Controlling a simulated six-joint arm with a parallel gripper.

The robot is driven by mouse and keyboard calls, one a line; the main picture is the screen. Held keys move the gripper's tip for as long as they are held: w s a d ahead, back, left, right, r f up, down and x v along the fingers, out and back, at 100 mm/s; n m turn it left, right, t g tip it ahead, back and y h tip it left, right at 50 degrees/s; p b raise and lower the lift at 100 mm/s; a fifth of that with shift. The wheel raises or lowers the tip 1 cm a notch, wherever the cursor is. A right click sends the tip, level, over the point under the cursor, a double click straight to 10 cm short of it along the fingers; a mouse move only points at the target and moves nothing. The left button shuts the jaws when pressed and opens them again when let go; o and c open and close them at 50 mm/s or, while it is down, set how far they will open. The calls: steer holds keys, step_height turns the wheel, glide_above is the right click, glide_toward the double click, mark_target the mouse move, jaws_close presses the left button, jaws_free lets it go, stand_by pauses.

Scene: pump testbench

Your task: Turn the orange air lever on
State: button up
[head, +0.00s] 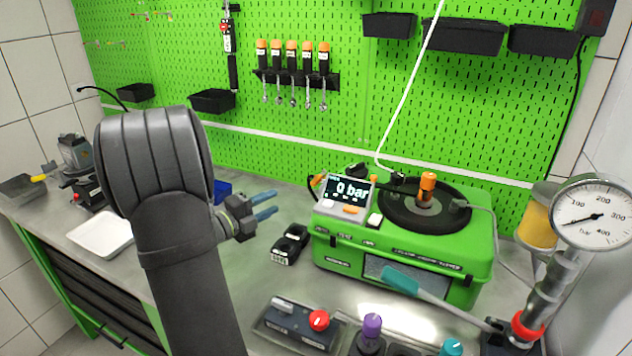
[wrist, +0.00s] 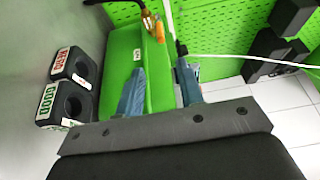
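The green pump unit (head: 470,268) stands on the bench, and its display (head: 347,191) reads 0 bar. A small orange part (head: 317,184), which looks like the air lever, shows at the unit's back left corner, partly hidden. In the wrist view an orange lever-like part (wrist: 152,24) on a brass fitting shows beyond the fingertips. I cannot tell its exact position. My gripper (head: 271,203) is left of the unit, with blue fingers pointing toward it. In the wrist view the gripper (wrist: 161,75) is open and empty, with its fingers apart from the lever.
A black two-hole block (head: 290,245), labelled in the wrist view (wrist: 65,100), sits below my gripper. A pressure gauge (head: 597,216) stands at right. A white hose (head: 408,90) hangs above the unit.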

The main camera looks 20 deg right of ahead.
mark_target(316, 178)
steer(key=x, duration=1.6)
steer(key=shift+d, duration=0.3)
steer(key=shift+c, duration=0.2)
jaws_close()
